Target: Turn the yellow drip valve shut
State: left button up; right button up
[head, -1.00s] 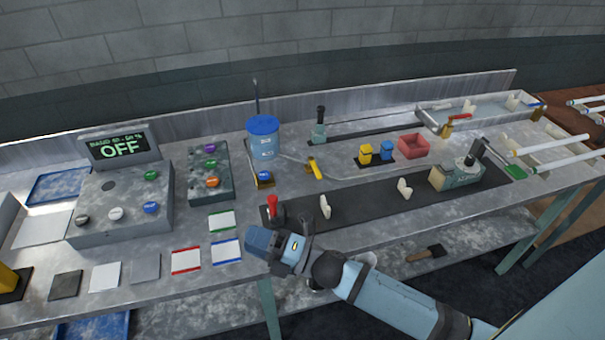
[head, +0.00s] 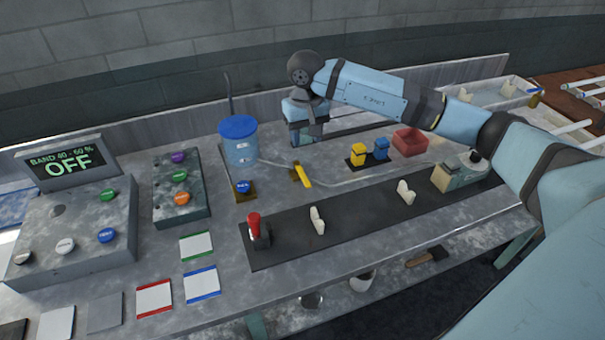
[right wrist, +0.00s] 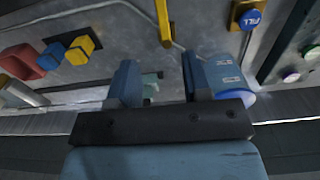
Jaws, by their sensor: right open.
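The yellow drip valve (head: 303,175) is a small yellow lever on a dark fitting on the bench, on the thin tube right of the blue bucket (head: 240,143). The lever slants down to the right in the head view. My right gripper (head: 306,138) hangs behind the valve, right of the bucket, fingers downward and apart from the lever. In the right wrist view the gripper (right wrist: 158,68) is open and empty, and the yellow lever (right wrist: 163,22) shows beyond the fingertips, between them. My left gripper is out of view.
A blue FILL button (head: 243,188) sits left of the valve. A yellow block (head: 358,154), a blue block (head: 381,149) and a red tray (head: 410,141) are to the right. A red-handled clamp (head: 256,230) stands in front on a dark strip. A button box (head: 180,188) is left of the bucket.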

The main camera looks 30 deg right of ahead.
aim_at(305, 179)
notch_tip(305, 179, down, 13)
jog(key=shift+a+f+p, duration=0.1)
jog(key=shift+p, duration=0.7)
grip_shut()
